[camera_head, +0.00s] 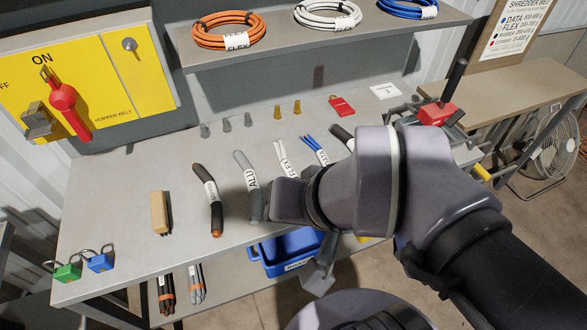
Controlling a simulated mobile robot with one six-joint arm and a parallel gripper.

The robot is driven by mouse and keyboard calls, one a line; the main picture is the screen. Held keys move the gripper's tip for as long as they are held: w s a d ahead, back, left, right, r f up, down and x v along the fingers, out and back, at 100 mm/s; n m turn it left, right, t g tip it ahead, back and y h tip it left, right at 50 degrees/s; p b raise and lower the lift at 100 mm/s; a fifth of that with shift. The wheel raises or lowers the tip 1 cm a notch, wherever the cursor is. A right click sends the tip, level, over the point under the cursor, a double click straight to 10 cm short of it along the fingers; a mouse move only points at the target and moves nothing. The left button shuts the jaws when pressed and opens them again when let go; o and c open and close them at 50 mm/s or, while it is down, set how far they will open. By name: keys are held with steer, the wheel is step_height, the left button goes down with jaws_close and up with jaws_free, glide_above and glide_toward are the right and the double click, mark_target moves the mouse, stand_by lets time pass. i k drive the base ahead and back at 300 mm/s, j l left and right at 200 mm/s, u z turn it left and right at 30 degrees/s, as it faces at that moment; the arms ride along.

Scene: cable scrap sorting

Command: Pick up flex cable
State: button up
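A short piece of white cable (281,150) lies on the grey bench, with a label that seems to read FLEX. Its near end is close to or behind my gripper. On the shelf above, an orange coil (205,41) carries a tag reading FLEX. My gripper (281,201) is over the middle of the bench, just in front of the white cable and right beside a grey cable labelled ALU (243,165). Its fingertips are not clearly seen, so I cannot tell whether it is open or touches a cable.
A blue-ended cable bundle (311,143) lies right of the white one; a black cable (201,173) and a tan-handled brush (159,214) lie left. A blue bin (262,268) is below the front edge. A red-jawed vise (437,113) stands right.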

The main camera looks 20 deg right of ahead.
mark_target(288, 169)
steer(key=i+j+z, duration=0.1)
steer(key=z, duration=0.3)
steer(key=i+j+z, duration=0.2)
steer(key=z, duration=0.15)
steer(key=i+j+z, duration=0.1)
steer(key=z, duration=0.3)
steer(key=j, duration=0.1)
